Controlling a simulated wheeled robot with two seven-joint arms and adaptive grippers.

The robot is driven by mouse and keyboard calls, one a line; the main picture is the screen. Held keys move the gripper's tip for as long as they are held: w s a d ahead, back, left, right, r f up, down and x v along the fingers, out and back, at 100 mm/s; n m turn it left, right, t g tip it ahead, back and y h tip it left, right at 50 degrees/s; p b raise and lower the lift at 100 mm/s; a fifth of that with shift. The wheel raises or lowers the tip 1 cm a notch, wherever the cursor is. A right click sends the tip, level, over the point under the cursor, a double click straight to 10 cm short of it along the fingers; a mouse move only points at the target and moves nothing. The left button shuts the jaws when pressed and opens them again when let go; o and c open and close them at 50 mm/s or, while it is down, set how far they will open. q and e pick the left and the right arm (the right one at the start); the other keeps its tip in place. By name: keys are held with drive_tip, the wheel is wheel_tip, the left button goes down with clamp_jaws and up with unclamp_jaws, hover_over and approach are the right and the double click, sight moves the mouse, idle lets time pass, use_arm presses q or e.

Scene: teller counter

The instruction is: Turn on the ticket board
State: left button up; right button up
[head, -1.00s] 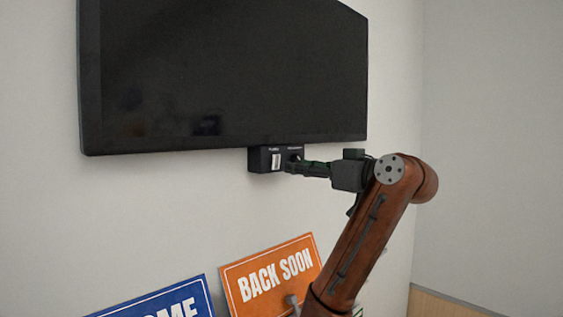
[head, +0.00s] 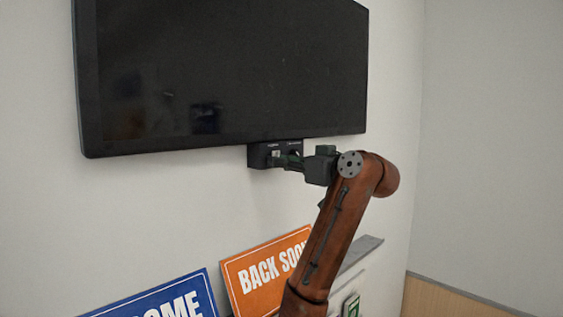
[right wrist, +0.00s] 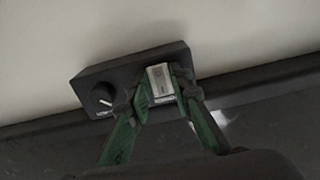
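The ticket board (head: 230,70) is a large dark screen on the wall; its face is black. A small black control box (head: 259,156) hangs under its lower edge. In the right wrist view, the box (right wrist: 130,75) carries a round knob (right wrist: 103,96) and a light rocker switch (right wrist: 161,82). My right gripper (head: 280,160) is at the front of the box. In the right wrist view its green-and-black fingers (right wrist: 163,98) stand apart, with the switch showing between their tips. I cannot tell whether a tip touches the switch. My left gripper is not in view.
An orange "BACK SOON" sign (head: 262,280) and a blue sign (head: 170,300) stand below, left of my right arm. A grey ledge (head: 362,252) lies behind the arm. The wall around the box is clear.

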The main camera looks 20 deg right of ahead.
drive_tip(key=shift+d, duration=0.1)
clamp_jaws()
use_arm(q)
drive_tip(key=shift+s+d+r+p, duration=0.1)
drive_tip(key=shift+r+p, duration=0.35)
use_arm(e)
drive_tip(key=shift+s+r+g+h, duration=0.1)
drive_tip(key=shift+r+g+h, duration=0.25)
drive_tip(key=shift+g, duration=0.5)
drive_tip(key=shift+s+r+g+h, duration=0.1)
drive_tip(key=shift+r+g+h, duration=0.2)
drive_tip(key=shift+g, duration=0.55)
drive_tip(key=shift+w, duration=0.1)
drive_tip(key=o, duration=0.5)
unclamp_jaws()
drive_tip(key=shift+o, duration=0.2)
